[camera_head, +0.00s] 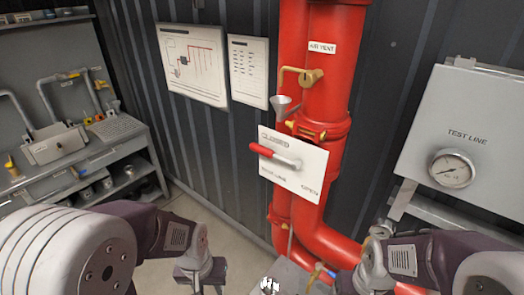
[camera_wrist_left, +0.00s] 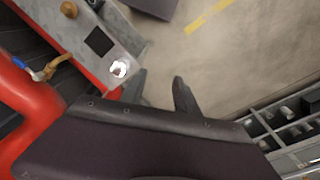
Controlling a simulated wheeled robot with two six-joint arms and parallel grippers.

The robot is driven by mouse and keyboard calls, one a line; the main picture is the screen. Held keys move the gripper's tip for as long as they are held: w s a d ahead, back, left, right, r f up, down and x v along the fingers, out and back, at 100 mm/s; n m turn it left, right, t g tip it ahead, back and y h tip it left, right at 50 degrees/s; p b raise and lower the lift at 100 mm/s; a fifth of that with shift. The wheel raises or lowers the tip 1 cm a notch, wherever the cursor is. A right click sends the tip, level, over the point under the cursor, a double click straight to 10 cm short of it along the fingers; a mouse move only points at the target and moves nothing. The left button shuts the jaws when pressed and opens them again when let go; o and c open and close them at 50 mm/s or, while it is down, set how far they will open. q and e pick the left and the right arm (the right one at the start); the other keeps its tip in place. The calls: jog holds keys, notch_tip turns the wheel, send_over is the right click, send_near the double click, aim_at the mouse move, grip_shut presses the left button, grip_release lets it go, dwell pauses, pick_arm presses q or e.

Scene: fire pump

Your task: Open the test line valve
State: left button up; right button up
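The test line valve is a lever with a red grip (camera_head: 262,151) and a metal arm on a white plate (camera_head: 308,181). The red grip points up-left, away from the word OPEN. My left gripper (camera_head: 207,284) is low in the head view, left of and well below the lever, touching nothing. Its two fingers stand apart and empty in the left wrist view (camera_wrist_left: 159,88). My right arm is at the lower right; its fingers are not visible.
Red pipes (camera_head: 333,90) stand behind the plate, with a brass lever (camera_head: 301,77) and a funnel above it. A grey TEST LINE gauge box (camera_head: 468,135) is at right. A workbench (camera_head: 70,150) stands at left. Open floor (camera_head: 215,225) lies between.

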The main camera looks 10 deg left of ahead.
pick_arm(q)
jog(key=n, duration=0.1)
jog(key=w+r+n, duration=0.1)
jog(key=shift+d+r+n, duration=0.3)
jog(key=shift+d, duration=0.1)
jog(key=c, duration=0.5)
jog(key=w+r, duration=0.1)
jog(key=w+r+n+p, duration=0.1)
jog(key=r, duration=0.1)
jog(key=w+d+r+n, duration=0.1)
jog(key=shift+w+r+h, duration=0.25)
jog(key=shift+r+h, duration=0.1)
jog(key=shift+h, duration=0.05)
grip_shut()
jog(key=w+d+r+n+t+h+p, duration=0.1)
jog(key=w+r+p, duration=0.3)
jog(key=r, duration=0.7)
jog(key=w+d+r+n+t+p, duration=0.1)
jog(key=w+r+n+t+p, duration=0.1)
jog(key=r, duration=1)
jog(key=w+d+r+n+t+h+p, duration=0.1)
jog(key=w+r+p, duration=0.5)
jog(key=r, duration=0.6)
jog(key=shift+w+r+n+t+h+p, duration=0.15)
jog(key=shift+w+n+t+h+p, duration=0.25)
jog(key=shift+n+p, duration=0.45)
